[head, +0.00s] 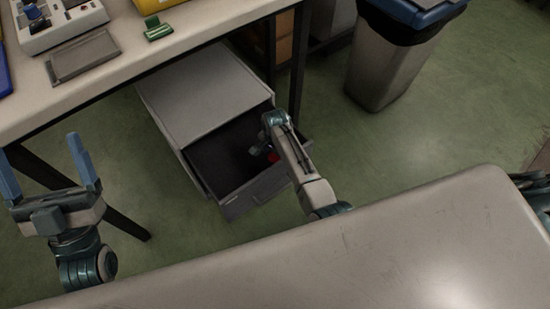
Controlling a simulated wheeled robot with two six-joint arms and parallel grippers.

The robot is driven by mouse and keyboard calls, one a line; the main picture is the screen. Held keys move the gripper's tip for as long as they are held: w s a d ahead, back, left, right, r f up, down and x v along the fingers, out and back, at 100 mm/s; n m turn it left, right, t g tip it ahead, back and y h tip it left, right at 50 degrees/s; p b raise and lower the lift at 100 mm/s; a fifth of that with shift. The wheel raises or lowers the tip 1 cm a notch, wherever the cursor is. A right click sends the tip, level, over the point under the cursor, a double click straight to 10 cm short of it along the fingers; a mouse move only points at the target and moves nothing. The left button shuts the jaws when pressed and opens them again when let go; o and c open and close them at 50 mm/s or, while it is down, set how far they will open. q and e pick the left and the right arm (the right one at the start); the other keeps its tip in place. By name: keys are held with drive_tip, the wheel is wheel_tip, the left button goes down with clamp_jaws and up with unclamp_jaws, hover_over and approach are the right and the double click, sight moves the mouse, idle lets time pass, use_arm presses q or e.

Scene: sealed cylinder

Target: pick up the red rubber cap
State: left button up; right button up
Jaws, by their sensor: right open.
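A small red patch, which looks like the red rubber cap (273,156), shows inside the open drawer (226,160) of the grey cabinet, partly hidden by my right arm. My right gripper (263,149) is down in the drawer beside the red cap, open. Its fingers are small and partly hidden behind the wrist, so I cannot tell whether it touches the cap. My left gripper (48,178) is open and empty at the left, fingers pointing up, well away from the drawer.
The cabinet (205,95) stands under a workbench (120,60) that holds a device, a green item and a yellow bin. A dark table leg is near my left gripper. A bin with a blue rim (395,70) stands at the upper right. The green floor to the right is clear.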

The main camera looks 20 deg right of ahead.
drive_tip(key=c, duration=1)
drive_tip(key=shift+r, duration=0.15)
drive_tip(key=shift+c, duration=0.2)
